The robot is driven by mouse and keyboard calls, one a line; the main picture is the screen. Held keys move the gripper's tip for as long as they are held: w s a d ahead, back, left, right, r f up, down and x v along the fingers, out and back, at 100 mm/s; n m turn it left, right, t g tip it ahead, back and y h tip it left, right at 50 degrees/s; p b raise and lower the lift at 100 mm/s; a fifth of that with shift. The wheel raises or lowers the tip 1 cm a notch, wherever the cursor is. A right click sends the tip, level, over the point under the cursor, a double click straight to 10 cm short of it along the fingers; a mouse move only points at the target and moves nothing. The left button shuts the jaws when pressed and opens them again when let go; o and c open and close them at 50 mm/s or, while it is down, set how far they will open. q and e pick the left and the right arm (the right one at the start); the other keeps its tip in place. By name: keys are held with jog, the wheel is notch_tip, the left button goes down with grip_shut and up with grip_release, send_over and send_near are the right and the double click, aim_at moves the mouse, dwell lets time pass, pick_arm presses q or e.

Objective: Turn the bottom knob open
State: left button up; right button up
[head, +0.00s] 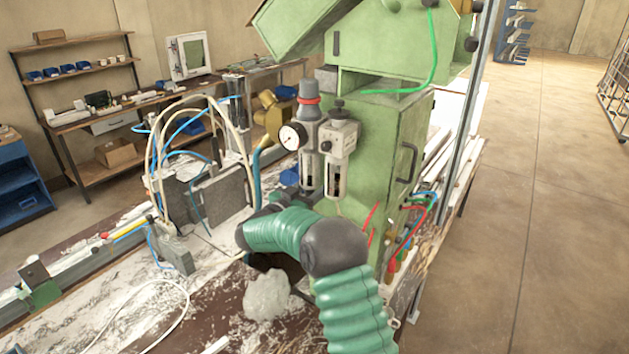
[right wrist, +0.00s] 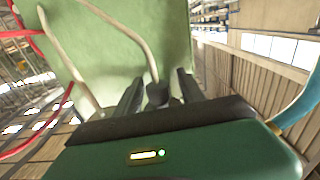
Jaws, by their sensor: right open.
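The regulator unit with a round gauge (head: 293,136), a red ring and two clear-windowed bowls (head: 335,182) is mounted on the front of the green machine (head: 385,140) in the head view. My right arm reaches in below it, and its bulk hides the bottom of the unit. In the right wrist view my right gripper (right wrist: 160,78) is open, with one dark finger on each side of a small dark knob (right wrist: 157,95). The knob sits between the fingers, and I cannot tell whether they touch it. A pale tube rises from beside the knob. My left gripper is not in view.
Green hose (head: 415,85), blue and red tubes (head: 425,200) and a grey door handle (head: 405,162) are on the machine's right side. Looped pale and blue hoses (head: 170,140) stand left of the arm. A crumpled clear bag (head: 267,296) lies on the bench.

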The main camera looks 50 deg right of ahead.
jog(key=shift+w+d+f, duration=0.1)
jog(key=shift+d+f, duration=0.1)
jog(key=shift+d, duration=0.4)
jog(key=shift+c, duration=1.2)
jog(key=shift+d+f, duration=0.1)
jog(key=shift+c, duration=1.1)
grip_shut()
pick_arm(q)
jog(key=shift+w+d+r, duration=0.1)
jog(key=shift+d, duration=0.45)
pick_arm(e)
jog(key=m+g, duration=0.1)
jog(key=g, duration=0.1)
jog(key=shift+m+g, duration=0.3)
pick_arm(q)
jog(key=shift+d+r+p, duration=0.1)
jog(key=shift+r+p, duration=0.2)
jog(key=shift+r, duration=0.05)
pick_arm(e)
jog(key=shift+s+m+g, duration=0.25)
jog(key=shift+m+g, duration=0.15)
jog(key=shift+g, duration=0.3)
jog(key=shift+s+m+g, duration=0.25)
jog(key=shift+m+g, duration=0.15)
jog(key=shift+g, duration=0.3)
